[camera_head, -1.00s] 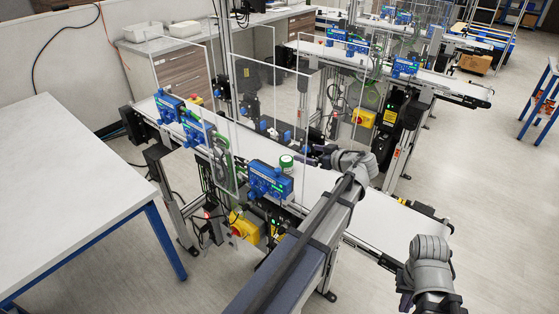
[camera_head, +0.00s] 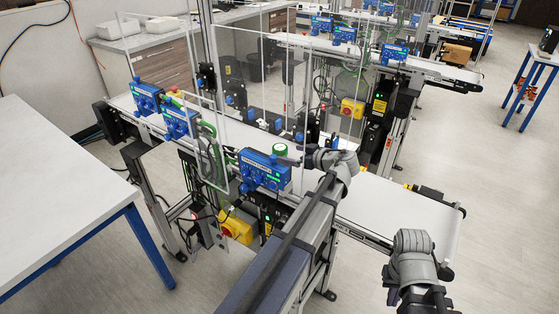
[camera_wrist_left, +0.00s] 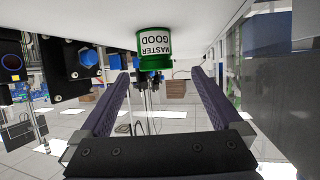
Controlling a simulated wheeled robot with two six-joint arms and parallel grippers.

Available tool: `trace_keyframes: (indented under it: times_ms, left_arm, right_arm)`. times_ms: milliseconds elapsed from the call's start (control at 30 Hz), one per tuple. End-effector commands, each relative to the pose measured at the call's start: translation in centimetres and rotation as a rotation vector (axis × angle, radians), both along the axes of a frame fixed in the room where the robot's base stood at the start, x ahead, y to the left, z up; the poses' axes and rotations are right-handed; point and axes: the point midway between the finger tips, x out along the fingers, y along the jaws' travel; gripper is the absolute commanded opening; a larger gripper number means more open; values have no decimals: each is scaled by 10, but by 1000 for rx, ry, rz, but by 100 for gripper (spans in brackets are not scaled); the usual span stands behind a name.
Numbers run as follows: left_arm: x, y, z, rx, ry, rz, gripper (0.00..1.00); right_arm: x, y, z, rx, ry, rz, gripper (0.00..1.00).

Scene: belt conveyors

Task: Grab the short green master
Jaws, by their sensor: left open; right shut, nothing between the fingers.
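The short green master (camera_head: 280,149) is a small cylinder with a green top, standing on the near belt behind a blue control box (camera_head: 264,171). The left wrist view shows it upside down (camera_wrist_left: 154,42), with a white label reading "MASTER GOOD". My left gripper (camera_head: 294,156) is open and low over the belt, just right of the master. In the wrist view its two fingers (camera_wrist_left: 160,76) point toward the master, which lies ahead between their lines. My right gripper (camera_head: 393,296) is shut and empty, off the belt's right end.
The near conveyor belt (camera_head: 395,207) is clear to the right. Clear upright panels (camera_head: 245,75) and more blue boxes (camera_head: 178,122) stand along the belt to the left. A white table (camera_head: 55,180) is at the left. A second conveyor (camera_head: 445,78) stands behind.

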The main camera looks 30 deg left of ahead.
Motion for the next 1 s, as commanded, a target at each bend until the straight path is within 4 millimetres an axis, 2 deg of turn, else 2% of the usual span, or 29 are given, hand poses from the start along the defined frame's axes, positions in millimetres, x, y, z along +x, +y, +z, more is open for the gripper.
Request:
trace_keyframes:
  times_ms: [167, 433, 667, 1000]
  left_arm:
    - [1, 1, -2, 0, 0, 0, 100]
    - [8, 22, -12, 0, 0, 1, 100]
    - [12, 27, -15, 0, -1, 0, 100]
    - [29, 63, -35, -1, 0, 2, 100]
  right_arm:
    - [0, 0, -2, 0, 0, 0, 0]
    - [0, 0, -12, 0, 0, 0, 0]
    - [0, 0, -15, 0, 0, 0, 0]
    - [0, 0, -35, 0, 0, 0, 0]
